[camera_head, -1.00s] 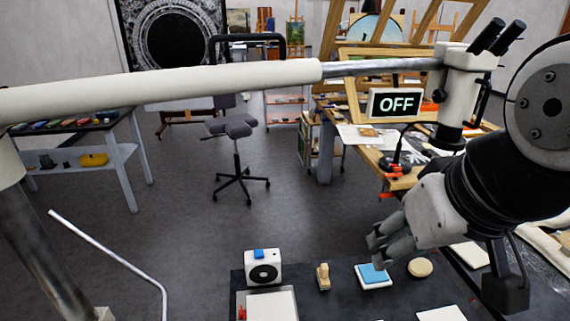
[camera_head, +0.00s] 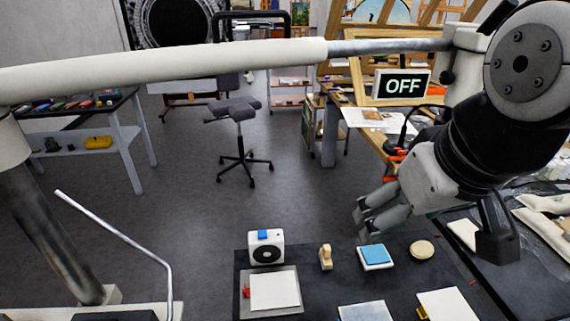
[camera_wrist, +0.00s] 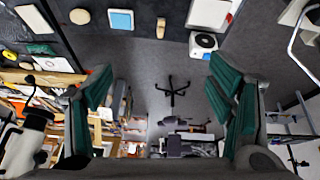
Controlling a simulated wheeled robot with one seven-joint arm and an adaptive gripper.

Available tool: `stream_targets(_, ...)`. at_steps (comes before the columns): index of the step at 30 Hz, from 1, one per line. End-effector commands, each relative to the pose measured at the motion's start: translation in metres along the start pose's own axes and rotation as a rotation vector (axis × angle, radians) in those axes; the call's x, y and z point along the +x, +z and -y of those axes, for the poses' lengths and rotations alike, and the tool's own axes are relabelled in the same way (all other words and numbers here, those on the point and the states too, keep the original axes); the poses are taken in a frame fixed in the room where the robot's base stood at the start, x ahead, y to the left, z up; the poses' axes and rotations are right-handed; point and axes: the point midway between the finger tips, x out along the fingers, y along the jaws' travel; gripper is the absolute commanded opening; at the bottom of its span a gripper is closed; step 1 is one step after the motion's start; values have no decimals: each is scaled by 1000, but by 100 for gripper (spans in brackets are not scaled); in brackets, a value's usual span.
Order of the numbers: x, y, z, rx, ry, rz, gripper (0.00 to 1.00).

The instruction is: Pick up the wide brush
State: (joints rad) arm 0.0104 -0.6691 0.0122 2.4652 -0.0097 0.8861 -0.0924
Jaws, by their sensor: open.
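A small tan wooden piece (camera_head: 325,257), which looks like the wide brush, stands on the dark table top (camera_head: 335,283) between a white boxed device and a blue-topped square. In the wrist view the same tan piece (camera_wrist: 160,27) shows near the top edge, beyond the fingers. My gripper (camera_head: 366,217) hangs above the table's far edge, up and to the right of the tan piece in the head view. In the wrist view my gripper (camera_wrist: 162,98) has its green-padded fingers wide apart, with nothing between them. It is not touching the tan piece.
The white device (camera_head: 266,247) with a blue top is left of the tan piece. The blue-topped square (camera_head: 375,256) and a round tan disc (camera_head: 422,249) are to its right. A white sheet in a tray (camera_head: 274,291) lies nearer.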

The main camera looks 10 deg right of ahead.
Motion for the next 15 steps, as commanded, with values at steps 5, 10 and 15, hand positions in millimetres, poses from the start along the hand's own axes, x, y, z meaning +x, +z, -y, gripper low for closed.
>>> stream_targets(5,35,-36,-6,-231,10,89,75)
stream_targets(10,79,-67,-11,-475,-12,168,75)
stream_targets(15,132,-92,-14,-716,-62,236,75)
